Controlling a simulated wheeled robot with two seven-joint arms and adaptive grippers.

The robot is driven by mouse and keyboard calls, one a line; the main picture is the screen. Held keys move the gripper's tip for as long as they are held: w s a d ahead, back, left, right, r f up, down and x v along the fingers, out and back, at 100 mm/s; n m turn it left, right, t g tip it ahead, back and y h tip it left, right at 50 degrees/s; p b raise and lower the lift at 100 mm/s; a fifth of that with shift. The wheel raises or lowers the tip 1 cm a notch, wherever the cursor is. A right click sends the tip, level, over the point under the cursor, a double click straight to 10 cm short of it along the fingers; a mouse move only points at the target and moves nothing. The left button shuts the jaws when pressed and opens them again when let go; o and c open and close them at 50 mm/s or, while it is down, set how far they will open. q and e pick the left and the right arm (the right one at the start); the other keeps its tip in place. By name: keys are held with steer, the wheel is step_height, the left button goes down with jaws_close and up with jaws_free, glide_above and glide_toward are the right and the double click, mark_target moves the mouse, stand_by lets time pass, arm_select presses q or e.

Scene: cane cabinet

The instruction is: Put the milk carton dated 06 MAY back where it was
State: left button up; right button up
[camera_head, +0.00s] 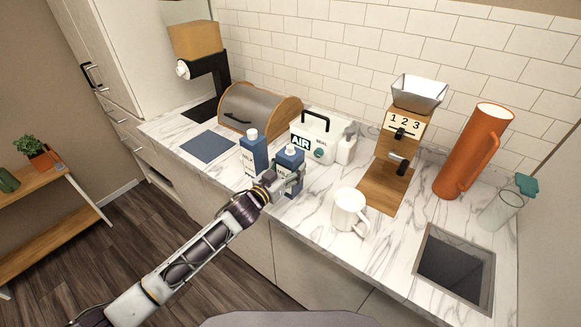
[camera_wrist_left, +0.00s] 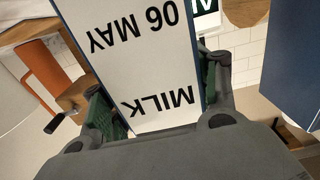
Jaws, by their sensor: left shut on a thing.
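The milk carton dated 06 MAY (camera_wrist_left: 140,45) is white with blue sides and fills the middle of the left wrist view, its lettering upside down there. In the head view the same carton (camera_head: 290,157) is blue-topped with a white cap. My left gripper (camera_head: 286,183) is shut on it, with a finger on each side (camera_wrist_left: 160,100). I cannot tell whether the carton's base touches the counter. A second blue milk carton (camera_head: 253,150) stands upright just left of it; its date is not readable. My right gripper is not in view.
A blue mat (camera_head: 208,147) lies left of the cartons on the marble counter. Behind are a bread box (camera_head: 243,112) and an AIR box (camera_head: 311,146). A white mug (camera_head: 348,211) stands to the right, before a wooden grinder (camera_head: 390,180) and an orange jug (camera_head: 468,150).

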arm_select(q)
steer(key=shift+f, duration=0.15)
steer(key=o, duration=1.3)
steer(key=b+v, duration=0.1)
steer(key=v, duration=1.1)
